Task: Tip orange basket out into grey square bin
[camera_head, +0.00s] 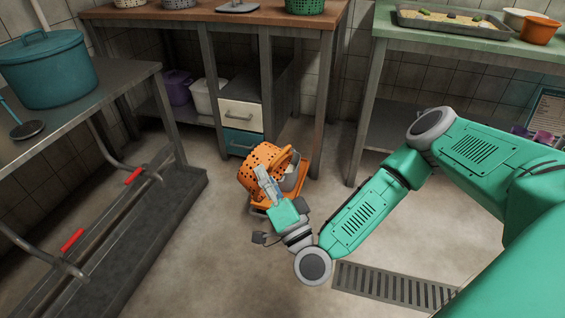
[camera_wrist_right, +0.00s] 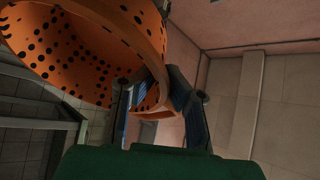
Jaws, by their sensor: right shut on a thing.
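The orange basket (camera_head: 257,166), with round holes, is tilted on its side low in the middle of the head view. My right gripper (camera_head: 266,178) is shut on its rim or handle. In the wrist view the basket (camera_wrist_right: 75,50) fills the upper left, and its orange edge runs between the fingers of my right gripper (camera_wrist_right: 160,95). A small grey shape (camera_head: 293,176) shows just right of the basket, partly hidden; I cannot tell whether it is the grey square bin. Orange parts (camera_head: 304,176) surround it. The basket's contents are not visible. My left gripper is not in view.
A wooden-topped table (camera_head: 215,12) with drawers stands behind. A metal table with a teal pot (camera_head: 48,68) is at left, above a floor trough with red-handled pipes. A green-topped table (camera_head: 470,38) holds a tray at right. The floor around a drain grate (camera_head: 395,287) is clear.

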